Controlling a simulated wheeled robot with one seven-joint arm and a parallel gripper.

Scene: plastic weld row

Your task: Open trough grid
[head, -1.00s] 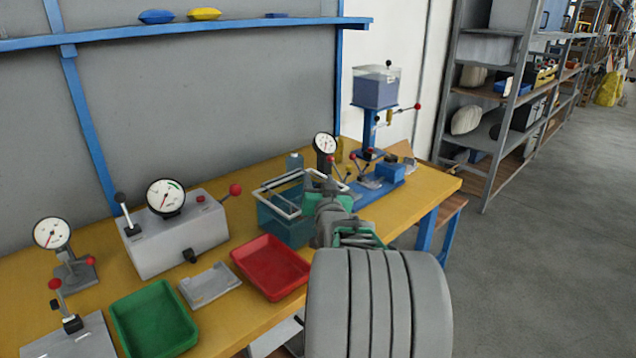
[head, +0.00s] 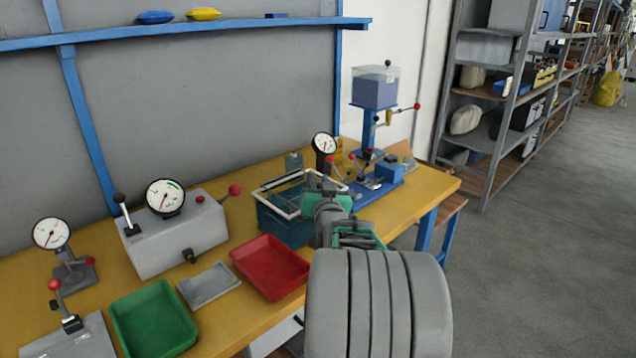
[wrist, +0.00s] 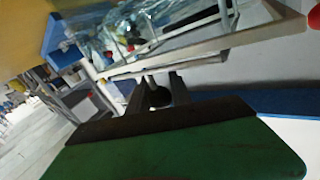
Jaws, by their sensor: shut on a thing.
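My gripper (head: 326,187) is over the trough's right side, partly hidden behind my own wrist in the head view. In the wrist view my gripper's dark fingers (wrist: 157,95) are shut on a small dark knob at the edge of the grid frame (wrist: 195,42). Whether the grid is lifted clear of the rim is hard to tell.
A red tray (head: 270,266), a grey plate (head: 209,286) and a green tray (head: 153,319) lie left of the trough. A grey gauge box (head: 177,243) stands behind them. A blue press (head: 374,130) stands to the right, close to my gripper.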

